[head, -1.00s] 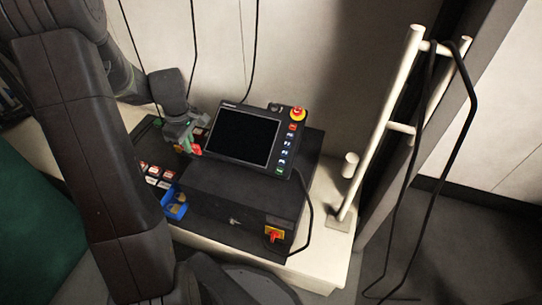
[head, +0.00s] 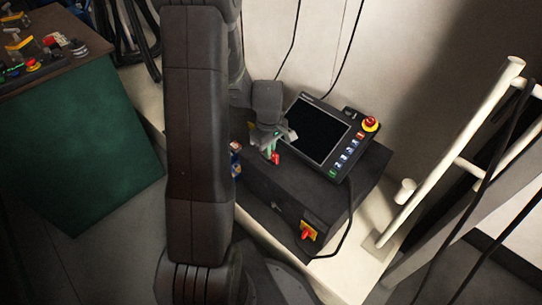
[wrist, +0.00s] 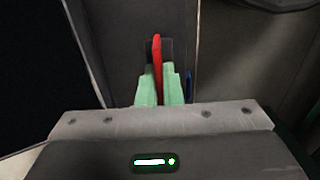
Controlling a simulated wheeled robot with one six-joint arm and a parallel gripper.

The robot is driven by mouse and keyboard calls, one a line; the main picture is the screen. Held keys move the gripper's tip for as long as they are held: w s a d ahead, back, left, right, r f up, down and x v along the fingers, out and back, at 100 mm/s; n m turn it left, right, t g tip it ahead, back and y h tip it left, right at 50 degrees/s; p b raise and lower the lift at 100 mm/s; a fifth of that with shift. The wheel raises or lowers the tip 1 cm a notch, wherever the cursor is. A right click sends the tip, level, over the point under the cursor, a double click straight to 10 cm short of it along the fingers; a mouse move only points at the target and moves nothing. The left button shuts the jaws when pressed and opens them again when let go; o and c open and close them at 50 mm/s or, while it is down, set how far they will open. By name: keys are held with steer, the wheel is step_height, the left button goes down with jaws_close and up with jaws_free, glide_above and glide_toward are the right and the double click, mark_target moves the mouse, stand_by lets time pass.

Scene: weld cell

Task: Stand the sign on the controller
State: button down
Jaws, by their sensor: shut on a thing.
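My gripper (head: 270,148) is shut on a thin red piece, which I take for the sign (head: 275,158). In the wrist view the red sign (wrist: 157,60) shows edge-on, upright between the pale green fingertips (wrist: 159,88). The controller (head: 305,190) is a dark box on a pale ledge, with a red and yellow switch on its front. My gripper is over the box's left part, just left of the pendant (head: 322,130) lying on top. I cannot tell whether the sign touches the box. My arm hides the box's left end.
The pendant's red and yellow stop button (head: 370,124) and cable are to the right. Small red-and-white pieces (head: 236,147) show beside my arm. A white rail (head: 455,150) stands right. A green-sided bench (head: 85,150) with tools is at the left.

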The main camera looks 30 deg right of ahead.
steer(key=shift+f, duration=1.15)
steer(key=shift+f+b, duration=0.25)
steer(key=shift+b, duration=0.1)
steer(key=c, duration=1.6)
jaws_free()
steer(key=shift+r, duration=0.1)
step_height(320, 180, up, 12)
steer(key=p, duration=0.3)
steer(key=shift+r, duration=0.15)
